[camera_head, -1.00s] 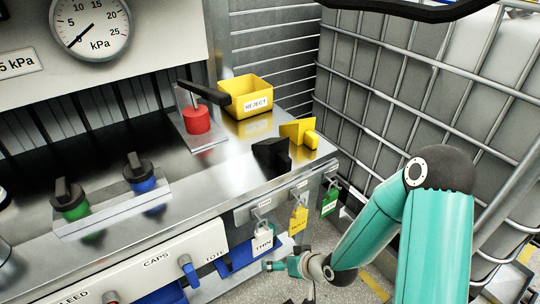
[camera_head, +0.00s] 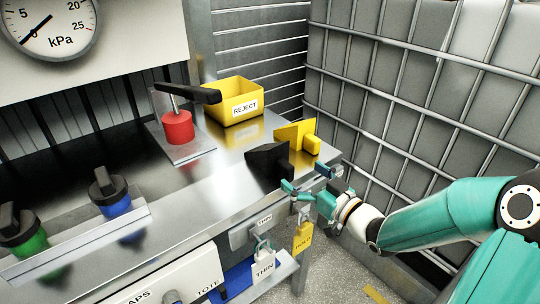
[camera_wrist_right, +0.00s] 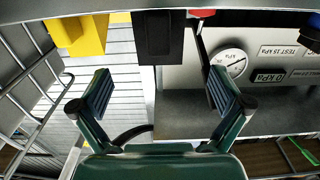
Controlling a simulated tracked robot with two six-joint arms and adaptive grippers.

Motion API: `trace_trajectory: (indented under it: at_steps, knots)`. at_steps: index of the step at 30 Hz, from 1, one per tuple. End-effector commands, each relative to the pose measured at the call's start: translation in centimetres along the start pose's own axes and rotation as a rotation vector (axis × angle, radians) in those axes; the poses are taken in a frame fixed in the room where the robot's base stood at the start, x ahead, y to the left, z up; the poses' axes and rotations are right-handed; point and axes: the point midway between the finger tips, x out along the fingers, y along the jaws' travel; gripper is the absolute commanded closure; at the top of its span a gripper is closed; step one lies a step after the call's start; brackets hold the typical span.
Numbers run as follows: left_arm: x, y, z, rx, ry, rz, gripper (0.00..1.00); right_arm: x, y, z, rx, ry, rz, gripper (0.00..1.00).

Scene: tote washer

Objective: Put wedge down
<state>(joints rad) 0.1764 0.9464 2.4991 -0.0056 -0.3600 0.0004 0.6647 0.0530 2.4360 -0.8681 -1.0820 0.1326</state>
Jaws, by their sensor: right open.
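A black wedge (camera_head: 266,164) rests on the steel counter (camera_head: 215,185) near its right front edge. A yellow wedge (camera_head: 291,133) stands just behind it. My right gripper (camera_head: 304,181) is at the counter's front edge, close to the black wedge's right side, open and empty. In the right wrist view the fingers (camera_wrist_right: 158,88) are spread wide. The black wedge (camera_wrist_right: 160,38) lies ahead between their lines, apart from both. Part of the yellow wedge (camera_wrist_right: 85,33) shows at upper left. My left gripper is not in view.
A yellow REJECT bin (camera_head: 232,104) stands at the back, beside a red cylinder (camera_head: 178,127) under a black lever (camera_head: 188,93). Padlocks with THIN (camera_head: 263,264) and yellow (camera_head: 304,236) tags hang below the front edge. A caged tank (camera_head: 425,100) stands at right.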

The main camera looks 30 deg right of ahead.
Motion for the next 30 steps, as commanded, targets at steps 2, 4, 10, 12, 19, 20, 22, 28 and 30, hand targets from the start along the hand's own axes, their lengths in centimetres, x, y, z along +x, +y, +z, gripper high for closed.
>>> trace_trajectory:
  at_steps: [2, 4, 10, 12, 19, 20, 22, 28, 30]
  knots:
    - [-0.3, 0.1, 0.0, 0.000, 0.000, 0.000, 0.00, 1.8, -0.1, -0.1, 0.001, 0.001, -0.003, 0.00]
    - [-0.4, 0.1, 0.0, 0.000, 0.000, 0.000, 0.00, 3.0, 0.0, -0.1, 0.001, 0.000, 0.000, 0.00]
    - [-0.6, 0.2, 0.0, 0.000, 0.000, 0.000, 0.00, 4.8, 0.2, 0.0, 0.000, -0.001, 0.004, 0.00]
    - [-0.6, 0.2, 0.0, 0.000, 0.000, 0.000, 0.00, 5.1, 0.1, 0.0, 0.000, -0.001, 0.004, 0.00]
    - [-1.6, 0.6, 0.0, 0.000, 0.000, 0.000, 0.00, 7.7, 0.1, -0.7, 0.001, -0.001, 0.002, 0.00]
    - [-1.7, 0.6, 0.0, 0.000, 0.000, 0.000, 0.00, 8.2, 0.1, -0.8, 0.001, 0.000, 0.003, 0.00]
    - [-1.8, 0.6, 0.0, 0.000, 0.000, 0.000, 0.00, 9.1, 0.1, -0.7, 0.001, -0.001, 0.002, 0.00]
    - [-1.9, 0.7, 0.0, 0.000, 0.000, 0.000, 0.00, 10.1, 0.2, -0.6, 0.001, -0.001, 0.007, 0.00]
    - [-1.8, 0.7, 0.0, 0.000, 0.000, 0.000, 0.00, 10.1, 0.3, -0.6, 0.001, -0.001, 0.007, 0.00]
